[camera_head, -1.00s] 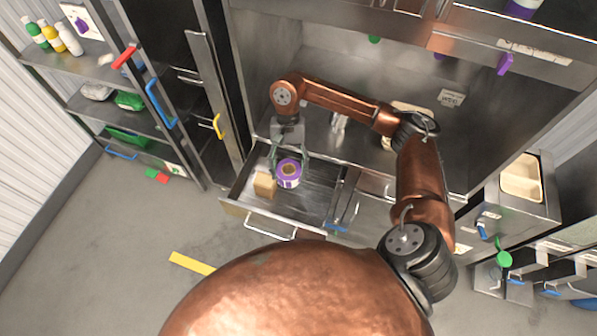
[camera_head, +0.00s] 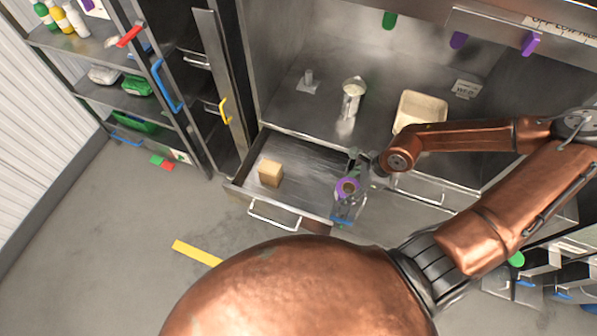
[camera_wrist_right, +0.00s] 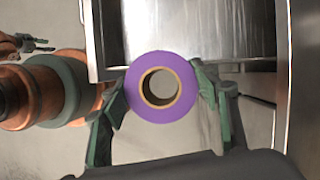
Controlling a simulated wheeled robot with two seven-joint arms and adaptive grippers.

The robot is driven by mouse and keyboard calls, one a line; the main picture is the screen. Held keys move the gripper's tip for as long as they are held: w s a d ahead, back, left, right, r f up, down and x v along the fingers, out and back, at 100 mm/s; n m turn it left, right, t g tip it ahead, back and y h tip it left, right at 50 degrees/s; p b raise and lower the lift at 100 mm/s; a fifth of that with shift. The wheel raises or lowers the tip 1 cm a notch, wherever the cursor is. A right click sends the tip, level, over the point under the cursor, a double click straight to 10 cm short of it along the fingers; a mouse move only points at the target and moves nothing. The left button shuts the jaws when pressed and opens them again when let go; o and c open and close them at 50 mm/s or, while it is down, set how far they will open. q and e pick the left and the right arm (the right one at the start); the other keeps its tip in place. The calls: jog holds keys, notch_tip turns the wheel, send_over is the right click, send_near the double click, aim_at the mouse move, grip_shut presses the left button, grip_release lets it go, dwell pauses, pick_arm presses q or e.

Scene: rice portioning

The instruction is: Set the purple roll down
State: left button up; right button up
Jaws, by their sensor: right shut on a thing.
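The purple roll (camera_head: 341,185) has a purple body and a brown core with a round hole. My right gripper (camera_head: 347,190) is shut on it from both sides. In the head view the roll is at the right edge of the open drawer (camera_head: 238,184). In the right wrist view the roll (camera_wrist_right: 160,114) sits between the green fingers, overlapping a metal edge, with grey floor around its lower part. The height of the roll above the drawer is hard to tell. A dark, finger-like end of a copper arm, seemingly my left gripper (camera_wrist_right: 36,44), shows at the left there.
A tan block (camera_head: 270,173) lies in the left part of the drawer, whose middle is clear. A metal canister (camera_head: 352,98) and a beige tray (camera_head: 420,108) stand on the counter (camera_head: 310,118) behind. The drawer's handle (camera_head: 274,216) sticks out at the front.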

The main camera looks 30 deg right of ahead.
aim_at(339, 183)
jog(key=w+a+f+b, duration=0.2)
jog(key=w+b, duration=0.1)
jog(key=shift+w+a, duration=0.25)
jog(key=w, duration=0.1)
jog(key=w+a+f, duration=0.1)
jog(key=w+a+b, duration=0.1)
jog(key=shift+w+a+f, duration=0.15)
jog(key=shift+w+f, duration=0.1)
jog(key=shift+f, duration=0.05)
jog(key=shift+c, duration=0.6)
jog(key=w+f, duration=0.1)
jog(key=w+a+f, duration=0.1)
jog(key=f, duration=0.1)
jog(key=w+a+f, duration=0.1)
jog(key=f, duration=0.1)
jog(key=shift+w+b, duration=0.3)
jog(key=shift+w, duration=0.05)
jog(key=shift+w+a+f, duration=0.4)
jog(key=shift+w+f, duration=0.05)
jog(key=shift+f, duration=0.25)
notch_tip(339, 183, down, 3)
jog(key=shift+d, duration=0.1)
pick_arm(q)
jog(key=s+f, duration=0.1)
jog(key=f, duration=0.2)
jog(key=s+f, duration=0.1)
jog(key=f, duration=0.1)
jog(key=shift+s, duration=0.35)
jog(key=shift+f, duration=0.1)
